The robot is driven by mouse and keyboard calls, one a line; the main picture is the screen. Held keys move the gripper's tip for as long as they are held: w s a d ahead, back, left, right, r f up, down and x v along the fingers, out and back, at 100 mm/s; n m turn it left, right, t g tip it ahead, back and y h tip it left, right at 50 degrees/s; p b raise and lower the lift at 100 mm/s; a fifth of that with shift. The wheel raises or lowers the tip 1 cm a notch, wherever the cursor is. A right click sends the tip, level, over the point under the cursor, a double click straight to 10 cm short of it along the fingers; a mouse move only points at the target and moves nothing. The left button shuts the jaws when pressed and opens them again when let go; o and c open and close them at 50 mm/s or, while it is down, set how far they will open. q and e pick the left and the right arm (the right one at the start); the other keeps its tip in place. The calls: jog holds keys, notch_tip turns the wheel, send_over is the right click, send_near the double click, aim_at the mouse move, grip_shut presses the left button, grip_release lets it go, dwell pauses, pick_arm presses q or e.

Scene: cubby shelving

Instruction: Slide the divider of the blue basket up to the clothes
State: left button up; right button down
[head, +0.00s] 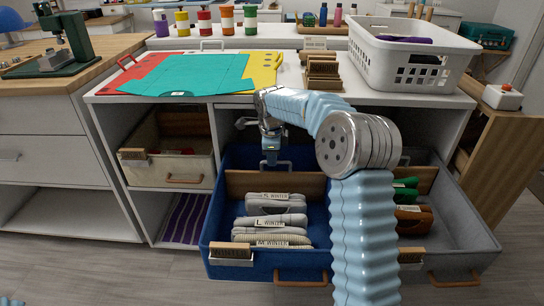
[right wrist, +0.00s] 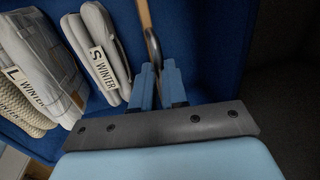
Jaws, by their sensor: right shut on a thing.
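The blue basket (head: 213,232) is pulled out of the shelving. In it lie folded grey clothes (head: 268,222) with tags S, L and M WINTER; the S stack (right wrist: 103,55) is nearest the divider. The wooden divider (head: 243,184) stands upright across the basket behind the clothes. In the right wrist view the divider (right wrist: 145,18) shows edge-on, with a narrow blue gap to the S stack. My right gripper (head: 270,160) reaches down behind the clothes. Its fingers (right wrist: 158,78) are shut on the divider at its metal handle (right wrist: 153,48). My left gripper is not in view.
A grey basket (head: 460,235) with green and brown clothes stands to the right, partly behind my right arm. A beige basket (head: 168,168) sits in the left cubby.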

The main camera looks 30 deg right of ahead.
jog(key=s+a+b, duration=0.1)
jog(key=s, duration=0.1)
jog(key=s+a+b, duration=0.2)
jog(key=s, duration=0.1)
jog(key=s+a+b, duration=0.2)
jog(key=shift+s+f, duration=0.15)
jog(key=shift+s, duration=0.2)
jog(key=shift+s+a, duration=0.1)
jog(key=shift+s, duration=0.15)
jog(key=c, duration=1.2)
grip_release()
jog(key=shift+o, duration=0.2)
jog(key=shift+r, duration=0.2)
notch_tip(320, 180, up, 13)
jog(key=s+a+p, duration=0.1)
jog(key=s, duration=0.1)
jog(key=shift+s+a+r+p, duration=0.2)
jog(key=shift+p, duration=0.1)
